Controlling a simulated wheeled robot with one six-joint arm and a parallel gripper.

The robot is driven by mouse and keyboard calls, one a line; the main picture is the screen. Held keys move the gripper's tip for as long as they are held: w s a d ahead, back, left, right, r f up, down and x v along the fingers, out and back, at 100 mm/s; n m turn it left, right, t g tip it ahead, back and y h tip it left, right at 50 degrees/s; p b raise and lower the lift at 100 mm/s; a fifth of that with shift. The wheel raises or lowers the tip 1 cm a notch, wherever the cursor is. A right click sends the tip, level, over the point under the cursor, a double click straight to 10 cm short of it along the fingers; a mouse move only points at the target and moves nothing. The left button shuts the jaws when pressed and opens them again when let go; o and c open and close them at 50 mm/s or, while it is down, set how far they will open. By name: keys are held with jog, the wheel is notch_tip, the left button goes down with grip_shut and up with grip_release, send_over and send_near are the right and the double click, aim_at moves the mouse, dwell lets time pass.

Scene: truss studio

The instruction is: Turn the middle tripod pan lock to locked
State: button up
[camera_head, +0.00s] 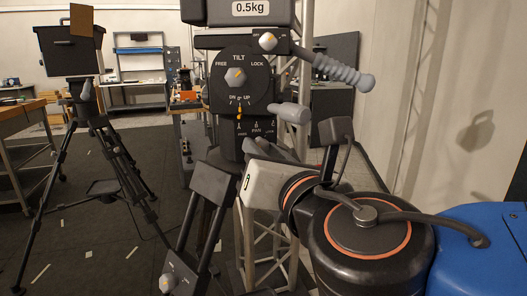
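The tripod head stands in the middle, with a tilt dial (236,77) marked FREE and LOCK. Below it is a panel marked PAN (256,129), whose small side markings are too small to read. A light grey cylindrical knob (291,112) sticks out to the right, just above and beside the PAN panel; I cannot tell its lock setting. My arm comes in from the lower right. My gripper (262,150) seems to be at its end, just below the PAN panel and partly hidden by my pale wrist. Its finger opening and any contact are unclear.
A ribbed handle (343,72) sticks out at upper right of the head. Another tripod with a dark box (70,50) and a wooden bench (20,118) stand left. Dark floor between is open.

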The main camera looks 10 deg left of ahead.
jog(key=shift+m, duration=0.4)
jog(key=m, duration=1.6)
jog(key=shift+m, duration=0.4)
dwell(0.4)
jog(key=o, duration=1)
jog(key=shift+o, duration=0.2)
